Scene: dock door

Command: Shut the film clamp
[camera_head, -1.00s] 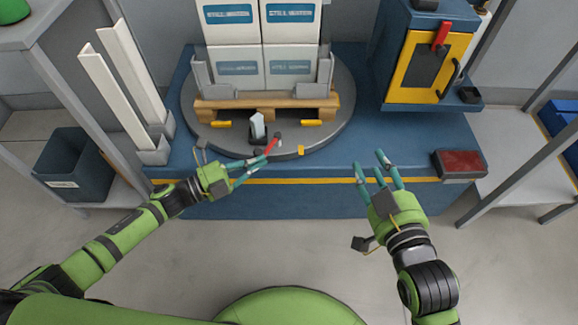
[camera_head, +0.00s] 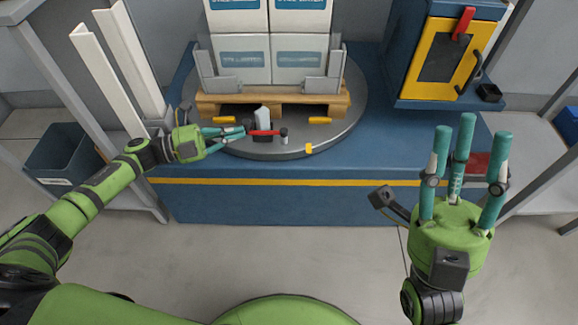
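The film clamp (camera_head: 262,118) stands at the front of the round turntable (camera_head: 345,128). It has a pale upright piece on a dark base and a red lever (camera_head: 265,132). The lever lies about level across its front, with a dark knob at its right end. My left gripper (camera_head: 243,131) comes in from the left, its teal fingertips at the lever's left end by the dark base. Whether the fingers touch or grip it is too small to tell. My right gripper (camera_head: 468,150) is raised at the right, fingers spread and empty, away from the clamp.
A wooden pallet (camera_head: 285,104) with stacked white boxes (camera_head: 299,58) stands on the turntable behind the clamp. A blue and yellow cabinet (camera_head: 440,68) is at the back right. White posts (camera_head: 108,82) and a dark bin (camera_head: 66,156) are at left. A red pad (camera_head: 479,162) lies behind my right gripper.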

